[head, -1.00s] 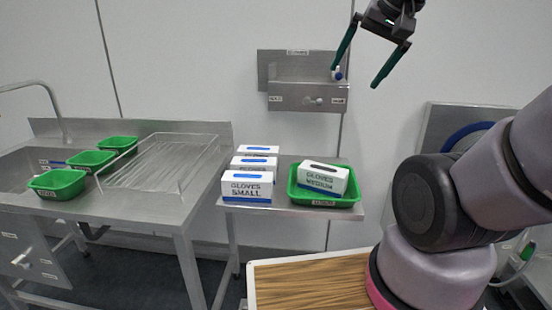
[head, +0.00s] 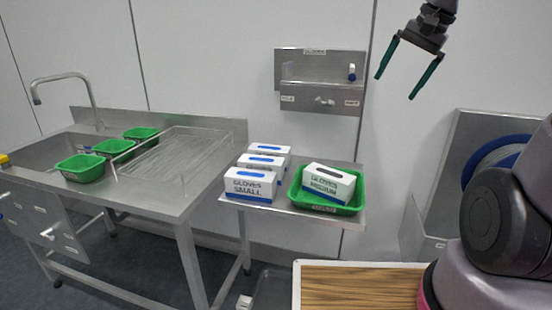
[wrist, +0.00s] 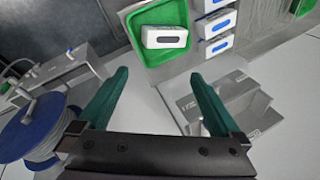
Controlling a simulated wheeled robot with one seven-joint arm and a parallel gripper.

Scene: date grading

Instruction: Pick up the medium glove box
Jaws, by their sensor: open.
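The medium glove box (head: 329,183), white with a blue band and marked "GLOVES MEDIUM", sits in a green tray (head: 353,209) on the steel side table. In the wrist view the box (wrist: 166,38) lies in the green tray (wrist: 151,17) at top centre, beyond my fingertips. My gripper (head: 402,83) is high up at the right of the wall rack, open and empty, well apart from the box. In the wrist view its two green fingers (wrist: 159,77) are spread wide.
Several other glove boxes, the front one marked "GLOVES SMALL" (head: 250,186), stand left of the tray. A steel wall rack (head: 319,98) hangs behind the table. A blue hose reel (head: 495,162) is at right. A wood-topped surface (head: 357,287) is in front.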

